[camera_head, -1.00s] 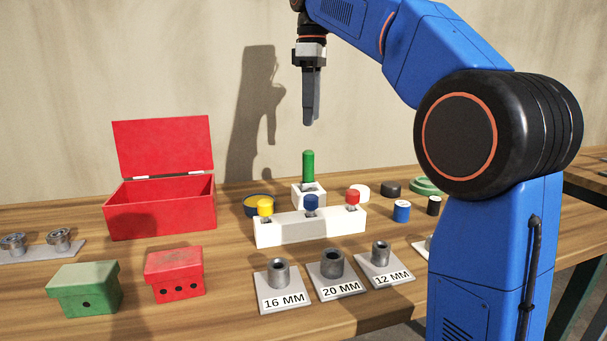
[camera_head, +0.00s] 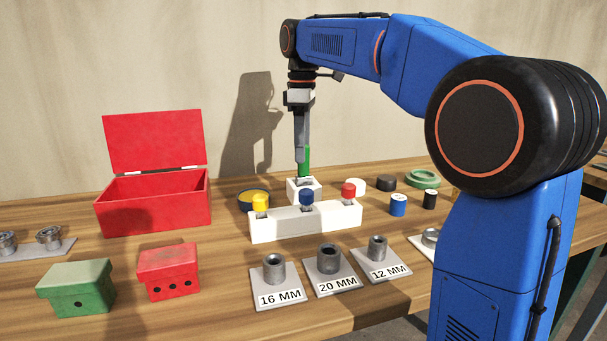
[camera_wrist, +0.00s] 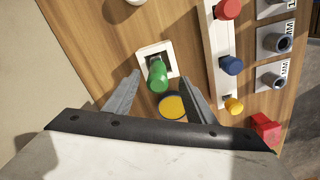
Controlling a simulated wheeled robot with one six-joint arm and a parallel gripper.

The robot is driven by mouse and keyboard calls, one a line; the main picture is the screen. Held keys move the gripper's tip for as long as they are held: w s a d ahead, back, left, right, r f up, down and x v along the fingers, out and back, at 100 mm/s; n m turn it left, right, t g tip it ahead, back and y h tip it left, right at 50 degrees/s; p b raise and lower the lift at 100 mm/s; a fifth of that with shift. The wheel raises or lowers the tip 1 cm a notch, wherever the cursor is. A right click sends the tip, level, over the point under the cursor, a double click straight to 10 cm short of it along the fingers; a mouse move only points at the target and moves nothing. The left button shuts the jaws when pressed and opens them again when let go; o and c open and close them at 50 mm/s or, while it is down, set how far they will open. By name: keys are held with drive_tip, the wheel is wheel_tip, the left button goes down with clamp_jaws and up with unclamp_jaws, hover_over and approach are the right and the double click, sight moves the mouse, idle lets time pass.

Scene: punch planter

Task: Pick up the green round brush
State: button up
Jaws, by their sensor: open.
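The green round brush (camera_head: 305,160) stands upright in a small white block (camera_head: 296,190) behind the long white rack, its upper part partly hidden by my gripper in the head view. In the wrist view the green brush (camera_wrist: 157,75) shows in its white block (camera_wrist: 145,58), near the space between the fingertips. My gripper (camera_head: 302,172) points down at the brush; its two fingers are apart in the wrist view (camera_wrist: 159,82). I cannot tell whether either finger touches the brush.
A long white rack (camera_head: 285,226) with yellow, blue and red-topped tools stands in front of the block. A yellow-filled dark dish (camera_head: 253,199) is close on the left. An open red box (camera_head: 150,212) stands further left. Steel sockets on labelled plates (camera_head: 328,285) are at the front.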

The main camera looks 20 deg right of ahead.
sight(304, 166)
drive_tip(key=shift+w+d+f, duration=0.1)
drive_tip(key=shift+f, duration=1.3)
drive_tip(key=shift+d+f, duration=0.1)
drive_tip(key=shift+f, duration=1.3)
drive_tip(key=shift+c, duration=0.3)
drive_tip(key=c, duration=1.2)
